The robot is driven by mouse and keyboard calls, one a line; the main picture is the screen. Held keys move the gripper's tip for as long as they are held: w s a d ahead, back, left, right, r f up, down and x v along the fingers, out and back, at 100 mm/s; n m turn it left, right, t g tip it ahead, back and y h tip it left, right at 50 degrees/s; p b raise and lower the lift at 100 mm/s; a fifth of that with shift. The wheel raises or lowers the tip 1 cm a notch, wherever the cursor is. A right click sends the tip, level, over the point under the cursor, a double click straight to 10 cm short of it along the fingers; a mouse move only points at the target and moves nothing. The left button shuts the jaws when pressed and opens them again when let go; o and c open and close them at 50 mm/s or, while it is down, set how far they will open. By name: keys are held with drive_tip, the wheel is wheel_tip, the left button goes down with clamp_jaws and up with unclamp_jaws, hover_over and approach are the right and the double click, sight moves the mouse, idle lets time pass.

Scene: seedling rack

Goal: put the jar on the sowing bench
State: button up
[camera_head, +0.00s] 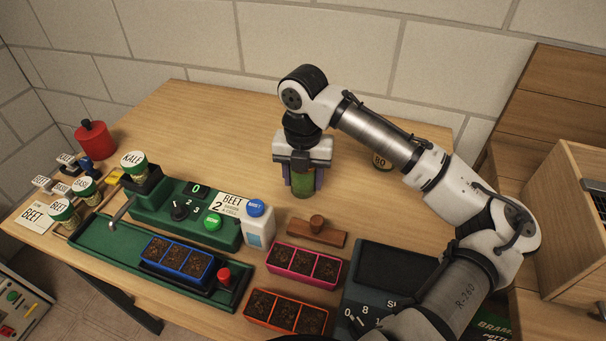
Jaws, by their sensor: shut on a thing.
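My gripper (303,182) points down over the back middle of the wooden bench (215,130). It is shut on a green jar (302,183), with a finger on each side of it. The jar is upright, and its top is hidden by the gripper. I cannot tell whether its base touches the bench top or hangs just above it. The jar's label is not readable.
Labelled jars (85,188) stand at the left, and a KALE jar (134,165) sits on the green seeder (185,215). Bench at back left is clear.

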drive_tip(key=shift+f, duration=0.15)
drive_tip(key=o, duration=1)
drive_tip(key=shift+o, duration=0.2)
wheel_tip(320, 180, up, 12)
drive_tip(key=shift+r+b, duration=0.2)
drive_tip(key=shift+b, duration=0.2)
